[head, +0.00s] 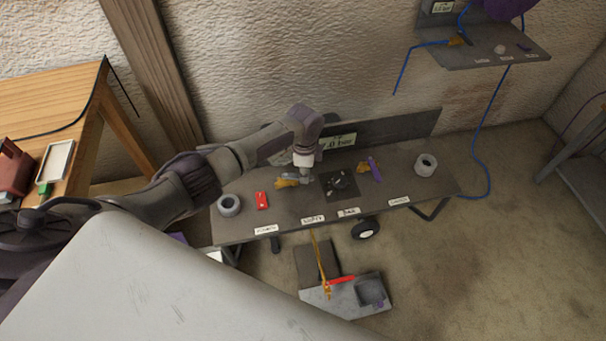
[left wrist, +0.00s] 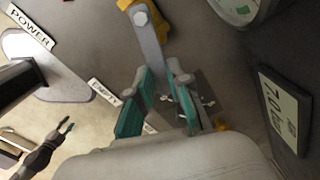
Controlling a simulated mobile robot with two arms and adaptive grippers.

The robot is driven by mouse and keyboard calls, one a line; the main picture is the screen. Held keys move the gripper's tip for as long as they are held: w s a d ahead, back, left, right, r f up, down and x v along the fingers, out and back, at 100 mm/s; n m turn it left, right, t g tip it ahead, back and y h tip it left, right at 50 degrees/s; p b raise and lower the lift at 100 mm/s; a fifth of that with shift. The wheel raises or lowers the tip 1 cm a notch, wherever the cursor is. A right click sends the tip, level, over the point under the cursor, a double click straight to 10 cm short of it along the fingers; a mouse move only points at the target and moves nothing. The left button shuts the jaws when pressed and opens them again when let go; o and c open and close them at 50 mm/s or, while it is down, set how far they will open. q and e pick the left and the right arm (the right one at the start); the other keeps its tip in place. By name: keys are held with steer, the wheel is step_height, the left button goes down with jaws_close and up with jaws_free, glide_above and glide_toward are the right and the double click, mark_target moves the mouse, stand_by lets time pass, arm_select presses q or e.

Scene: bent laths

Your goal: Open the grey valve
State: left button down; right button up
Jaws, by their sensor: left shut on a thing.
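The grey valve has a yellow body (head: 288,182) on the bench top, left of a dark square plate. In the left wrist view its flat grey lever (left wrist: 150,45) runs from a hex bolt on the yellow body down between my fingers. My left gripper (head: 308,179) is shut on this lever; its teal-padded fingers (left wrist: 162,97) lie on either side of it. The lever's far end is hidden by the gripper.
The bench (head: 395,185) also carries a purple-handled valve (head: 374,169), a red block (head: 262,200) and grey rings (head: 229,205) (head: 426,164). A display (head: 339,141) behind reads 7.0 bar. Labels line the front edge. A grey tray (head: 345,300) stands below, with open floor to the right.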

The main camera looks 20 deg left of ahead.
arm_select(q)
steer(key=shift+w+a+n, duration=0.25)
steer(key=shift+w+n, duration=0.2)
steer(key=shift+n, duration=0.5)
steer(key=shift+w+a+n, duration=0.2)
steer(key=shift+w+n, duration=0.2)
steer(key=shift+n, duration=0.55)
steer(key=c, duration=1.1)
jaws_free()
step_height(320, 180, up, 12)
steer(key=shift+r, duration=0.1)
